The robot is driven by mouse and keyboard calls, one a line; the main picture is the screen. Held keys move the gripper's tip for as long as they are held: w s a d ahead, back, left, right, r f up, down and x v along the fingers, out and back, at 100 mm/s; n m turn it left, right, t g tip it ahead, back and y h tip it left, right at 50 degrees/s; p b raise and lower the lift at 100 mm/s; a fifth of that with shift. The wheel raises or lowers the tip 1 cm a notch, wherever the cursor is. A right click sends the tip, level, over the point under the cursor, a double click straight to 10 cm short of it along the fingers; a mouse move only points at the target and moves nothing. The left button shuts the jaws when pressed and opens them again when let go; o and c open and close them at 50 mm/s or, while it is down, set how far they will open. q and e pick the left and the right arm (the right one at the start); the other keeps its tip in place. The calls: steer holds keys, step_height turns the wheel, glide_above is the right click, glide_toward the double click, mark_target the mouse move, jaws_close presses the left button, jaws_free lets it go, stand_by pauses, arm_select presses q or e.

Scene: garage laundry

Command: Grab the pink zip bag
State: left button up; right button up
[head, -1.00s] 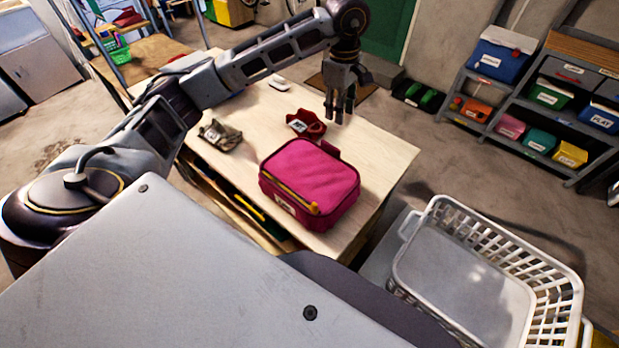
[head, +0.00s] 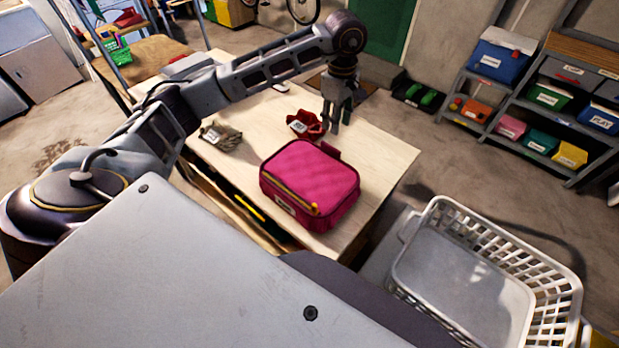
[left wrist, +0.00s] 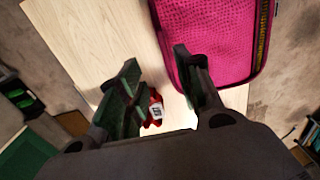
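The pink zip bag (head: 309,180) lies on the wooden table, with a yellow zip along its near edge and a white label. It also shows at the top right of the left wrist view (left wrist: 210,38). My left gripper (head: 334,128) points down above the table, just beyond the bag's far side and apart from it. In the left wrist view its two fingers (left wrist: 160,92) are spread with nothing held between them. A small red item with a white label (head: 304,124) lies beside the gripper and shows partly behind a finger in the wrist view (left wrist: 155,110). My right gripper is not seen.
The wooden table (head: 385,160) is bare right of the bag. A crumpled grey-green item (head: 221,136) lies left on it. A white basket (head: 448,210) stands at the right. Shelves with bins (head: 548,95) stand against the back wall.

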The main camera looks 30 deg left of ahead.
mark_target(331, 146)
arm_select(q)
steer(key=shift+f+p, duration=0.4)
steer(key=shift+f, duration=2.4)
steer(key=shift+f, duration=0.1)
steer(key=shift+s+a+f+p, duration=0.2)
steer(key=shift+f+p, duration=0.15)
steer(key=shift+f, duration=0.35)
steer(key=shift+s+a+f+p, duration=0.1)
steer(key=shift+s+f+p, duration=0.2)
steer(key=shift+f, duration=0.35)
steer(key=shift+w+f, duration=0.15)
steer(key=shift+f, duration=1)
jaws_close()
